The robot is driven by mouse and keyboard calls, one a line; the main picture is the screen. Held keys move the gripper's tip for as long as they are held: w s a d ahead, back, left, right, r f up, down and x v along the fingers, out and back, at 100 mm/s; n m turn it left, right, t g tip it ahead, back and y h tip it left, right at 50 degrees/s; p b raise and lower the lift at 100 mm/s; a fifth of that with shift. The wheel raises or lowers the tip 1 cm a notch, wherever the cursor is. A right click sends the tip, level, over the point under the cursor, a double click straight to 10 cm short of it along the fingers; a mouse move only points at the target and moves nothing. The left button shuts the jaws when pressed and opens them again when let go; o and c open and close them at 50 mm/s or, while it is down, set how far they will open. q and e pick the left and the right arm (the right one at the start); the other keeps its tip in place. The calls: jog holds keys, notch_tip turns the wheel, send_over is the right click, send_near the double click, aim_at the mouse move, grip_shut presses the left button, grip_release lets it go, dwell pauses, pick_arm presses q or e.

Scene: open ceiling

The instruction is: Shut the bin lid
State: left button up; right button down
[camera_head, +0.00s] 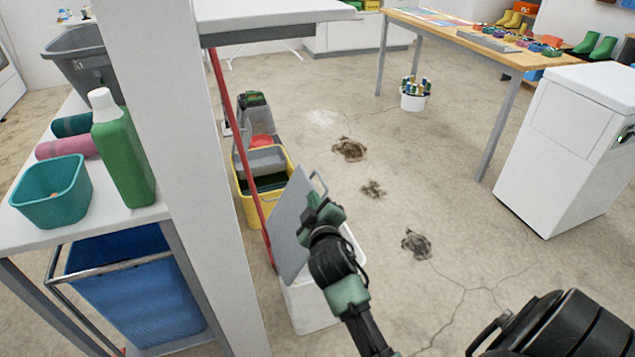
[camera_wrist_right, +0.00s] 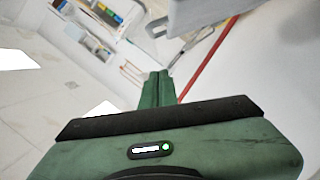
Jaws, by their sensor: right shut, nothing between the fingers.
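The bin (camera_head: 312,306) is a white box on the floor near the middle. Its grey lid (camera_head: 288,222) stands raised and steeply tilted, with a thin metal handle at its upper edge. My right gripper (camera_head: 318,202) is green and black and is beside the lid's right side, close to the handle; I cannot tell whether it touches. In the right wrist view its green fingertips (camera_wrist_right: 158,80) are together with nothing between them. A grey panel with a handle, seemingly the lid (camera_wrist_right: 200,12), shows above them. My left gripper is not in view.
A yellow mop bucket (camera_head: 282,190) with a red pole stands just behind the bin. A white pillar (camera_head: 190,180) and a shelf with a green bottle (camera_head: 125,150) are at left. A white cabinet (camera_head: 560,150) is at right. Floor between is open, with dirt patches (camera_head: 416,244).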

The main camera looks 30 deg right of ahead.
jog(key=x, duration=0.3)
jog(key=d+b+x, duration=0.1)
jog(key=x, duration=0.3)
jog(key=s+b+x, duration=0.1)
jog(key=x, duration=0.3)
jog(key=shift+w+d+f, duration=0.15)
jog(key=shift+d+f, duration=0.25)
jog(key=shift+d, duration=0.05)
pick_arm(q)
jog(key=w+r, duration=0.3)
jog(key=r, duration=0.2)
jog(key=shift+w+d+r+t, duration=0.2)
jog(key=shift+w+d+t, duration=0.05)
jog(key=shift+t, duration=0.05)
pick_arm(e)
jog(key=shift+d+f, duration=0.35)
jog(key=shift+d, duration=0.05)
